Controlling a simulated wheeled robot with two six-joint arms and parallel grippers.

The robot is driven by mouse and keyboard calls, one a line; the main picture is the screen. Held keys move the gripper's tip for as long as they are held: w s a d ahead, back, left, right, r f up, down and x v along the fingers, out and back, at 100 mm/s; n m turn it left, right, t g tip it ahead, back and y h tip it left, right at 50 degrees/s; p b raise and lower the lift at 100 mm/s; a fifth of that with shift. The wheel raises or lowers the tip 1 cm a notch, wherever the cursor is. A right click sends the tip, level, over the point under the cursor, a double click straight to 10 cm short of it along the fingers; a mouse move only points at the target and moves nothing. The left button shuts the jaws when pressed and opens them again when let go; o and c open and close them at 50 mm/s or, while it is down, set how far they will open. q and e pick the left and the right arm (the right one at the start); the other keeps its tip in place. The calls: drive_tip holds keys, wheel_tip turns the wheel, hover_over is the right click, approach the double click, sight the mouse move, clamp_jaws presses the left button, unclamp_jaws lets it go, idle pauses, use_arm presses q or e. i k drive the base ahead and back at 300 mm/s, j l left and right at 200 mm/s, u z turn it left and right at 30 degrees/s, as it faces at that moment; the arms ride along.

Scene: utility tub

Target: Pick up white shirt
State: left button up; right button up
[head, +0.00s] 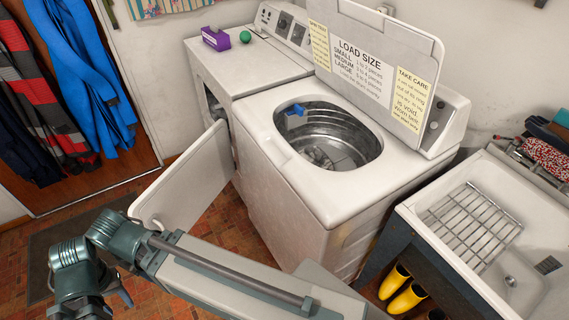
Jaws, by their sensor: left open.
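I cannot make out a white shirt for certain. A pale grey shape (318,157) lies at the bottom of the top-loading washer's open drum (345,150); I cannot tell whether it is cloth or part of the drum. The washer (300,190) has its lid raised. My left gripper (82,303) is at the lower left, low over the floor and well apart from the washer. It is open, its fingertips are hard to make out near the bottom edge, and I see nothing held. My right gripper is not in view.
A dryer (250,65) with its front door (188,182) swung open stands left of the washer. A blue item (293,110) is at the drum's rim. A sink (480,240) with a wire rack is at right, yellow boots (395,282) below. Coats (90,75) hang at left.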

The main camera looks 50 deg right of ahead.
sight(315, 155)
drive_tip(key=z, duration=2)
drive_tip(key=k, duration=0.65)
drive_tip(key=z, duration=2.2)
drive_tip(key=k+j, duration=0.1)
drive_tip(key=j, duration=0.4)
drive_tip(key=k+j, duration=0.15)
drive_tip(key=j, duration=0.3)
drive_tip(key=k+j, duration=0.1)
drive_tip(key=j, duration=0.4)
drive_tip(key=k+j, duration=0.1)
drive_tip(key=j, duration=0.35)
drive_tip(key=k+j, duration=0.15)
drive_tip(key=j, duration=0.35)
drive_tip(key=k+j, duration=0.1)
drive_tip(key=j, duration=0.4)
